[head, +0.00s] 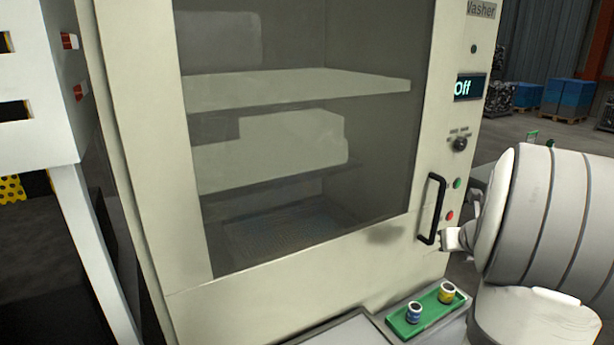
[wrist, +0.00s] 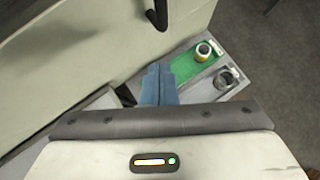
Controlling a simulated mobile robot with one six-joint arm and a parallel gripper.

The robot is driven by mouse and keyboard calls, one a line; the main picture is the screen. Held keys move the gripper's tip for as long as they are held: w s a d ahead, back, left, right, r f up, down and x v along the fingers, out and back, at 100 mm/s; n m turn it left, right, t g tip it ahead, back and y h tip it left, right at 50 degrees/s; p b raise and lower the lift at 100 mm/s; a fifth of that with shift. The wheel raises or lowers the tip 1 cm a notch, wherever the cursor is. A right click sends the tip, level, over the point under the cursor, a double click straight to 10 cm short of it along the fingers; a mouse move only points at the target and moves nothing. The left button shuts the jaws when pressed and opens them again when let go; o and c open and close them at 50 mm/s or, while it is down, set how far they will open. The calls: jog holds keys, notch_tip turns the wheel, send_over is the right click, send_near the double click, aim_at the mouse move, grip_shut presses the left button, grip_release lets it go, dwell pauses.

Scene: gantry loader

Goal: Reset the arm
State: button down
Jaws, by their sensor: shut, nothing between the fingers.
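My gripper (wrist: 159,72) shows in the wrist view as two blue-grey fingers pressed together with nothing between them. In the head view my white arm fills the right side, and its end is close to the black door handle (head: 432,208) of the washer (head: 300,285). In the wrist view the handle (wrist: 158,16) is above the fingertips, apart from them. The washer door is shut, and its display (head: 470,87) reads "Off".
A green tray (head: 408,329) with a blue cup (head: 414,312) and a yellow cup (head: 447,292) sits on a grey ledge below the handle. A white frame (head: 85,225) stands at the left. Blue crates (head: 568,98) stand far back right.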

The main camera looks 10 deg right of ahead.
jog(key=a+r+m+h+b, duration=0.1)
jog(key=a+r+m+h, duration=0.15)
jog(key=a+m, duration=0.4)
jog(key=a+r+m+h, duration=0.2)
jog(key=a+r+m, duration=0.2)
jog(key=m, duration=0.5)
jog(key=s+a+f+m+g+y+b, duration=0.1)
jog(key=s+a+f+m+g+y, duration=0.2)
jog(key=s+a+m, duration=0.5)
jog(key=s+a+f+m+g+y, duration=0.2)
jog(key=s+a+f+m, duration=0.3)
jog(key=s+a+m, duration=0.4)
jog(key=s+a+y, duration=0.1)
jog(key=s+a, duration=0.1)
jog(key=a, duration=0.4)
jog(key=shift+s+f+g+y+b, duration=0.15)
jog(key=shift+f+g+y+b, duration=0.2)
jog(key=shift+f+g+b, duration=0.05)
